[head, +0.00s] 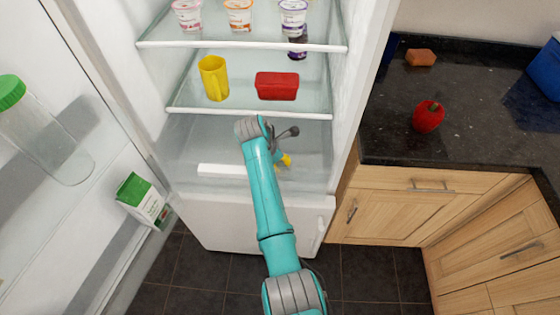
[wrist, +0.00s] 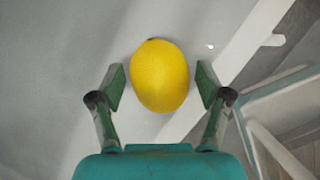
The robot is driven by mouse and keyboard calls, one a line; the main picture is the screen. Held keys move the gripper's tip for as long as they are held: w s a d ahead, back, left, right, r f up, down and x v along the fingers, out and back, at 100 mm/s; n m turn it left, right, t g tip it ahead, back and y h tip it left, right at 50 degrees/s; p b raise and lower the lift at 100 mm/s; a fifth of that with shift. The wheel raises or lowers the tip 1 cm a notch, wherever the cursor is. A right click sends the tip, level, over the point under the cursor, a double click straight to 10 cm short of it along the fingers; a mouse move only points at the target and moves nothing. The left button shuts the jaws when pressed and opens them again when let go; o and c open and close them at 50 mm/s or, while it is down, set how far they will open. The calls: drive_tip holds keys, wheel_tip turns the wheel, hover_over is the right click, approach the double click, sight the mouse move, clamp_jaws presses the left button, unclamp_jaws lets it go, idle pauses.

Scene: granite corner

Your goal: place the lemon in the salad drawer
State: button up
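The yellow lemon (wrist: 160,75) lies between the two fingers of my gripper (wrist: 161,84) in the wrist view, over a pale grey surface. A narrow gap shows on each side of it, so the fingers are open and not touching it. In the head view only part of the lemon (head: 287,160) shows beside my gripper, at the bottom of the fridge. The salad drawer (head: 222,171), with a white front strip, is below the lowest glass shelf. My arm hides part of it. I cannot tell for certain whether the lemon rests on the drawer floor.
A yellow cup (head: 214,78) and a red tub (head: 277,86) stand on the shelf above. Yogurt pots (head: 239,15) stand higher. The open fridge door (head: 75,150) is left, holding a carton (head: 140,199).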

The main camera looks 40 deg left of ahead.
idle(0.3)
drive_tip(key=v, duration=1.2)
drive_tip(key=shift+w+r, duration=0.1)
drive_tip(key=shift+r, duration=0.1)
